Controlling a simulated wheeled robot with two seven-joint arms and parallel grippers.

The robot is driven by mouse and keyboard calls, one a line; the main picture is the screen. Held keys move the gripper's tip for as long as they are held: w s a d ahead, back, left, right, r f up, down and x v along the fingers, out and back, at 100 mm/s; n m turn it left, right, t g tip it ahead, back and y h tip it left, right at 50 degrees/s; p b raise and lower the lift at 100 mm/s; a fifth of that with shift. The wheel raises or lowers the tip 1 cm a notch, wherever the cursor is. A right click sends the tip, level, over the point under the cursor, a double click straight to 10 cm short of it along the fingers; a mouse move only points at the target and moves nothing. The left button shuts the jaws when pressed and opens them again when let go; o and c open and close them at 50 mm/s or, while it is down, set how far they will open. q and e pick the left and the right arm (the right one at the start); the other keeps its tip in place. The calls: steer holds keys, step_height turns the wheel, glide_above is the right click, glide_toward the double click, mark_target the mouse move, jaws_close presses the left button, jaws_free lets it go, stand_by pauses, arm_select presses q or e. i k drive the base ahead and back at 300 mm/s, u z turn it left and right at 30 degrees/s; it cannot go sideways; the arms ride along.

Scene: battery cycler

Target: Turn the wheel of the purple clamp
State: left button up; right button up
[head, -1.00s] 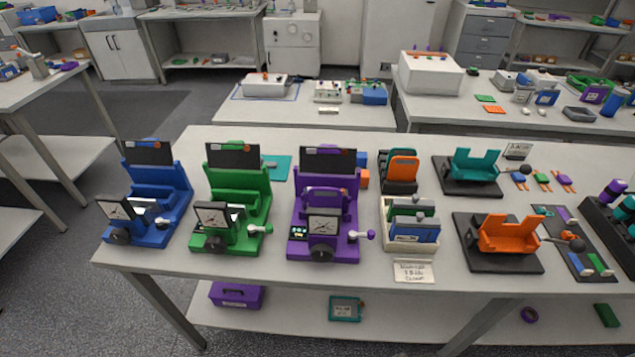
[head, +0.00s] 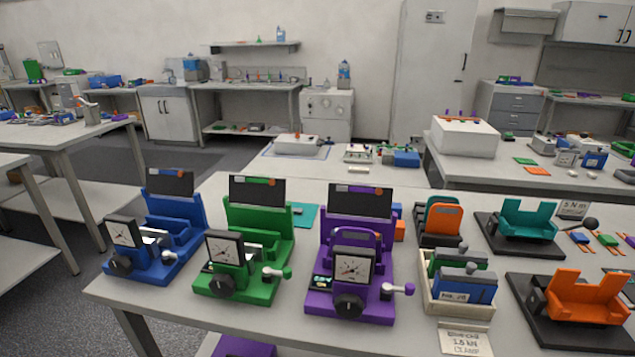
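The purple clamp (head: 325,288) stands on the near table, the rightmost of three similar clamps. It has a square dial gauge (head: 352,268) on its front and a dark round wheel (head: 349,306) below the dial. A small lever with a pale purple knob (head: 409,289) sticks out at its right side. A dark panel (head: 360,201) rises at its back, and a purple handled piece (head: 357,238) sits behind the dial. Neither of my grippers is in view.
A green clamp (head: 262,291) and a blue clamp (head: 172,262) stand to the left. A pale bin (head: 459,308) with packs, a card (head: 465,341), and dark bases with orange (head: 588,298) and teal holders (head: 528,218) are to the right. The table's front edge is close before the clamps.

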mark_target(348, 306)
steer(key=k, duration=0.65)
steer(key=z, duration=0.7)
steer(key=i, duration=1.2)
steer(key=u, duration=0.7)
